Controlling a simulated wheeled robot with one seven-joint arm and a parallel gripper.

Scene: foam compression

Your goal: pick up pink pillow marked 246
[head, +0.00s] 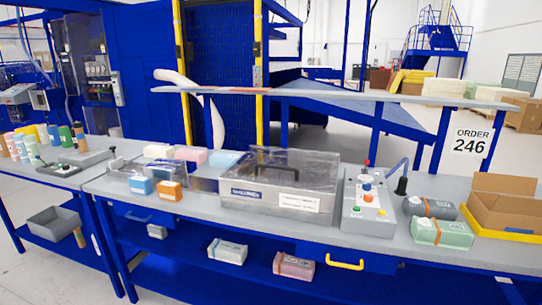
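A pale pink block (191,154) lies at the back of the workbench, between a white block (158,151) and a light blue block (224,159). A dusky pink wrapped pack (293,266) with a pale label lies on the lower shelf under the bench. The number 246 cannot be read on either pink item. The order sign (472,142) reading "ORDER 246" hangs at the right. My gripper is not in view.
A clear-lidded grey box (285,205) stands mid-bench, with a button panel (367,210) to its right. Grey (430,208) and green (442,233) packs lie near an open cardboard box (490,215). Orange and blue blocks sit left. A white pack (228,251) shares the lower shelf.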

